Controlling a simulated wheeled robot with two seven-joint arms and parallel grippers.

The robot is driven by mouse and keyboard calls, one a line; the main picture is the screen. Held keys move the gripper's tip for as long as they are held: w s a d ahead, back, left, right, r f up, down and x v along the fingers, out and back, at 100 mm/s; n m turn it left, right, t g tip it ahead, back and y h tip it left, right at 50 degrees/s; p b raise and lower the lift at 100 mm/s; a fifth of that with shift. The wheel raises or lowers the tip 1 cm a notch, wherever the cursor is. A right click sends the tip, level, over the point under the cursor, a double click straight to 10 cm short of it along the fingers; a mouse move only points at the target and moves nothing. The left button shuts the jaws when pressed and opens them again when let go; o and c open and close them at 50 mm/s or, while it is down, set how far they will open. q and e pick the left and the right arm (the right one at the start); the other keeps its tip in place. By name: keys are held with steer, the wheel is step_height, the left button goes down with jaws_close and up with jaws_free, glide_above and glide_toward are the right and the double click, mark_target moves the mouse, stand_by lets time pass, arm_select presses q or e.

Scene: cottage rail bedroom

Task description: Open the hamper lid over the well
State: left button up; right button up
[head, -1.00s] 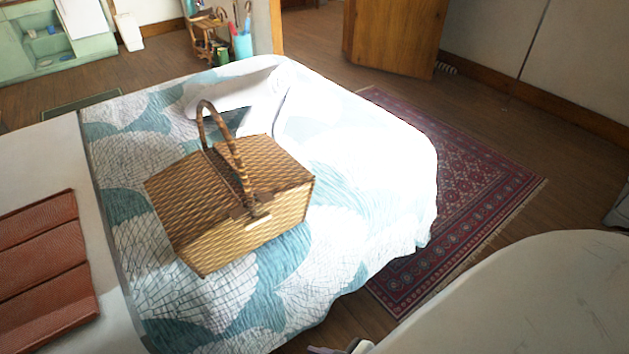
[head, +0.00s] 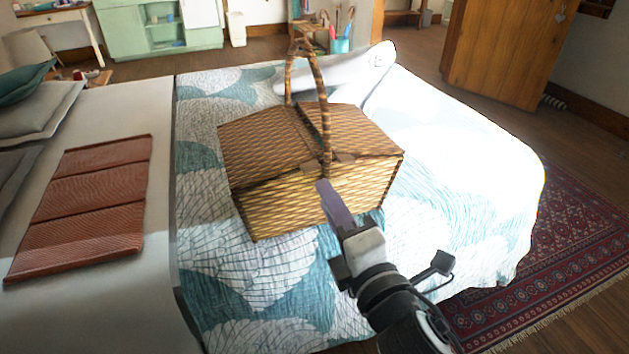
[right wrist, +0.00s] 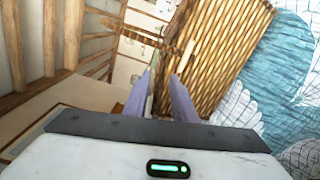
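The wicker hamper (head: 300,195) stands on the bed, with a tall woven handle (head: 318,85) upright over its middle. Its left lid (head: 262,140) and right lid (head: 350,130) both look shut; the well inside is hidden. My right gripper (head: 322,184) is at the hamper's front face, near the foot of the handle. In the right wrist view, its two purple fingers (right wrist: 160,74) are apart with nothing visibly held between them. The hamper's woven side (right wrist: 215,55) shows just beyond and right of them. I cannot tell whether they touch it. My left gripper is not in view.
The bed's patterned cover (head: 440,215) is clear right of the hamper. A pale pillow (head: 335,75) lies behind it. A dark red rug (head: 570,265) covers floor at the right.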

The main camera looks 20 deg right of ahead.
mark_target(311, 171)
steer(key=w, duration=0.7)
steer(key=shift+w+a+f, duration=0.1)
steer(key=shift+w+a, duration=0.05)
steer(key=shift+w, duration=0.1)
jaws_close()
stand_by(1.1)
